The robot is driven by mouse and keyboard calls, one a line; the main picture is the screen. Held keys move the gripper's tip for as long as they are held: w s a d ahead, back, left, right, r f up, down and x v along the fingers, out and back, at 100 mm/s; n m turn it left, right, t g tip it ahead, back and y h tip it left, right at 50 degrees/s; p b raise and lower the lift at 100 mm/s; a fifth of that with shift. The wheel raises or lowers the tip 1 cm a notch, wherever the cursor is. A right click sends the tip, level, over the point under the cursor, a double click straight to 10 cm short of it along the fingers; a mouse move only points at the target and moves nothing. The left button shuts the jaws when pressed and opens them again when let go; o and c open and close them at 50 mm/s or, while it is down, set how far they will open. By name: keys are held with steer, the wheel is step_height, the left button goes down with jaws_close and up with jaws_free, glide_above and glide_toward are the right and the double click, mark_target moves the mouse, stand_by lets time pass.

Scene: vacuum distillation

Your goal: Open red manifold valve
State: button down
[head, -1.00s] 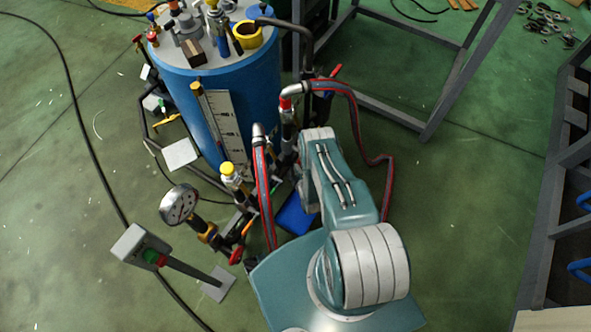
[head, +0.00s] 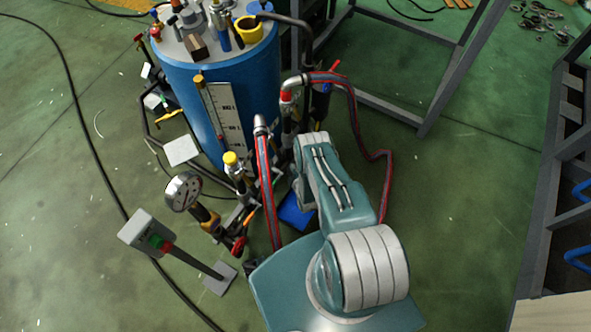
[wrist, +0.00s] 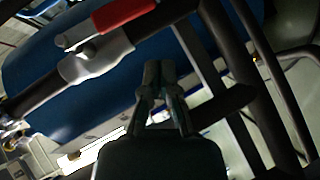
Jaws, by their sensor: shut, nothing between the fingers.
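In the wrist view a silver valve body (wrist: 95,58) sits on a dark pipe with its red lever handle (wrist: 123,12) along the top edge, before a blue surface. My gripper (wrist: 158,72) is shut and empty, below and right of the valve, apart from it in the picture. In the head view my gripper is hidden beyond my forearm. That view shows a red lever (head: 336,67) at the upper hose fitting and a red handle (head: 238,249) low near the gauge. I cannot tell which one the wrist view shows.
The blue tank (head: 180,100) stands behind the piping. Red-grey hoses (head: 266,185) hang close by my arm. A gauge (head: 183,190) and a grey switch box on a post (head: 146,232) stand at left. A grey frame (head: 425,120) is at right, with open floor below.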

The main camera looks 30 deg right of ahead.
steer(key=s+a, duration=0.2)
steer(key=s, duration=0.8)
steer(key=shift+r, duration=0.25)
steer(key=shift+d, duration=0.15)
